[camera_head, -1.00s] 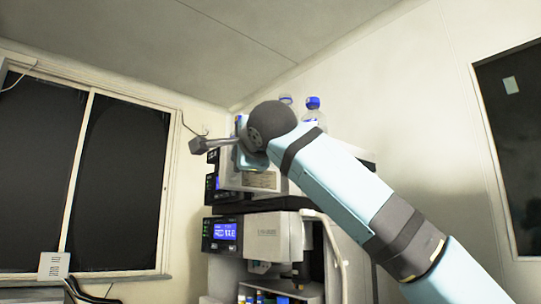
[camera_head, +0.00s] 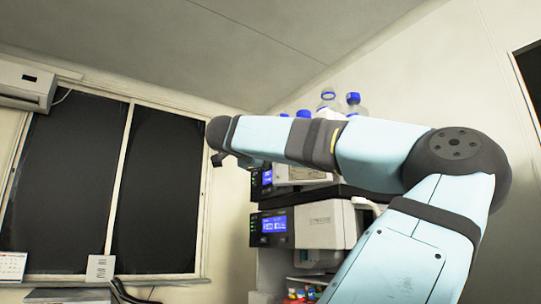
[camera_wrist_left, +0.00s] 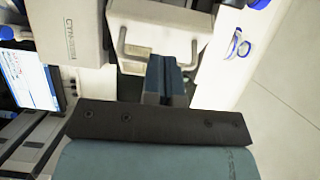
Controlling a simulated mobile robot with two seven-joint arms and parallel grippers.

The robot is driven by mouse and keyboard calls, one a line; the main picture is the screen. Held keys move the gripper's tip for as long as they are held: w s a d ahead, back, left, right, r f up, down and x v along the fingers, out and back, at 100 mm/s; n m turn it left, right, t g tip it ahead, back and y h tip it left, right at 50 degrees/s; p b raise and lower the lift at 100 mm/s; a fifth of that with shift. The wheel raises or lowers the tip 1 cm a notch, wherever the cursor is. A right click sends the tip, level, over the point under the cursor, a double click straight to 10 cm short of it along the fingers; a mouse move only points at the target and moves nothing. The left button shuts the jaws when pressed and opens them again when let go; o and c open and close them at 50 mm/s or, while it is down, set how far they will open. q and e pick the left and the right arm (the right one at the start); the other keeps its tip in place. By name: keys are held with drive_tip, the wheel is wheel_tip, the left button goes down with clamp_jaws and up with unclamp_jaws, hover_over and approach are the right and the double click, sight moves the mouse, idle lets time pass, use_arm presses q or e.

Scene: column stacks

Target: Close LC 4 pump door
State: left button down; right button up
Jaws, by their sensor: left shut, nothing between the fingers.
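The instrument stack (camera_head: 320,228) stands at the centre right in the head view, with white module fronts and blue displays. My arm hides much of its upper part, and I cannot tell which part is the LC 4 pump door. In the left wrist view, my left gripper (camera_wrist_left: 166,84) is shut and empty. Its fingertips are beside a metal loop handle (camera_wrist_left: 124,50) on a white module front; I cannot tell if they touch. In the head view, an arm from the lower right crosses the stack; its gripper (camera_head: 217,159) is small, dark and partly hidden.
Bottles with blue caps (camera_head: 353,103) stand on top of the stack. A window with dark panes (camera_head: 160,190) fills the left wall. An air conditioner (camera_head: 25,86) hangs at the upper left. In the left wrist view, a bright screen (camera_wrist_left: 30,80) is at the left.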

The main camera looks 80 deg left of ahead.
use_arm(q)
drive_tip(key=w+a+m+t+h+p, duration=0.1)
drive_tip(key=w+a, duration=0.4)
drive_tip(key=a, duration=0.5)
drive_tip(key=shift+a+m+t+h, duration=0.3)
drive_tip(key=shift+m+t+h, duration=0.4)
drive_tip(key=shift+h, duration=0.4)
use_arm(e)
drive_tip(key=shift+s+d+f+g, duration=0.3)
drive_tip(key=shift+s+d+f, duration=0.05)
drive_tip(key=shift+f, duration=0.2)
use_arm(q)
drive_tip(key=shift+s+d, duration=0.1)
use_arm(e)
drive_tip(key=shift+s+f, duration=0.1)
